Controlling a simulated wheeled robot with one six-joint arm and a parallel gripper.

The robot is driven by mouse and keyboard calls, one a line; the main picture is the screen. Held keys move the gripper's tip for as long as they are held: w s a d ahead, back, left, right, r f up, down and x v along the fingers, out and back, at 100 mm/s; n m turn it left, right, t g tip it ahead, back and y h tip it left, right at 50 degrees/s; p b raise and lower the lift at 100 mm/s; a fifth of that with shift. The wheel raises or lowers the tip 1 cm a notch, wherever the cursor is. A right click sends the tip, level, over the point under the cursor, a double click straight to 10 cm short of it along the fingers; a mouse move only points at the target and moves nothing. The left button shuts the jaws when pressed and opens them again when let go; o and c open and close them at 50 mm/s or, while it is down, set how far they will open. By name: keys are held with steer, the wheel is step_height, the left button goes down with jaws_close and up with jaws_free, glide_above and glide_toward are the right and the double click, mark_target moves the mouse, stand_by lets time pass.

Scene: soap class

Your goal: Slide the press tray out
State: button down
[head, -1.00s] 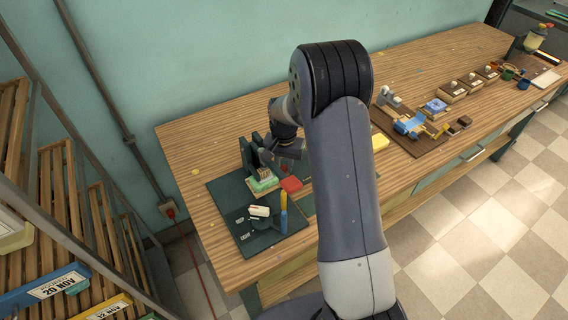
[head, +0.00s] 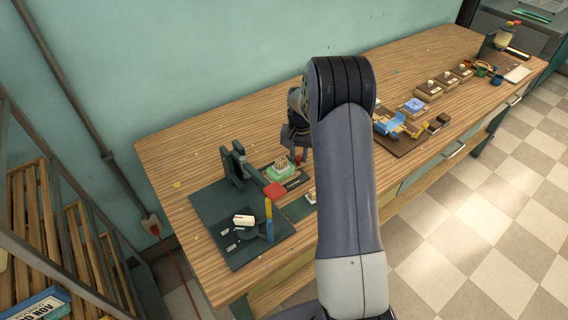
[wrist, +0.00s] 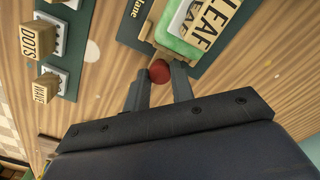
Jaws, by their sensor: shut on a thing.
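The press (head: 232,166) stands dark green on its board at the left of the bench, with a red-ended lever (head: 274,190). The press tray (head: 290,182) lies to the right of the press uprights and carries a green soap block (head: 281,171) with a pale stamp on top. In the wrist view the soap (wrist: 176,42) lies under a block lettered LEAF (wrist: 208,22). My gripper (wrist: 160,76) is shut on the tray's round red knob (wrist: 159,71); the gripper also shows in the head view (head: 298,157), partly hidden by my arm.
Stamps lettered DOTS (wrist: 33,41) and WAVE (wrist: 46,88) stand at the left in the wrist view. A white block (head: 243,220) and a blue-yellow upright (head: 269,220) are on the green board (head: 215,205). A brown board (head: 405,147) with a blue item lies farther right.

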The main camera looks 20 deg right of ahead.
steer(key=shift+w+d+r, duration=0.15)
steer(key=shift+d, duration=0.05)
steer(key=c, duration=1.5)
jaws_free()
steer(key=shift+d, duration=0.15)
step_height(320, 180, up, 11)
steer(key=b, duration=0.1)
steer(key=shift+f, duration=0.2)
step_height(320, 180, down, 11)
steer(key=shift+r+p, duration=0.2)
steer(key=shift+p, duration=0.35)
steer(key=shift+a+f, duration=0.15)
steer(key=shift+a, duration=0.35)
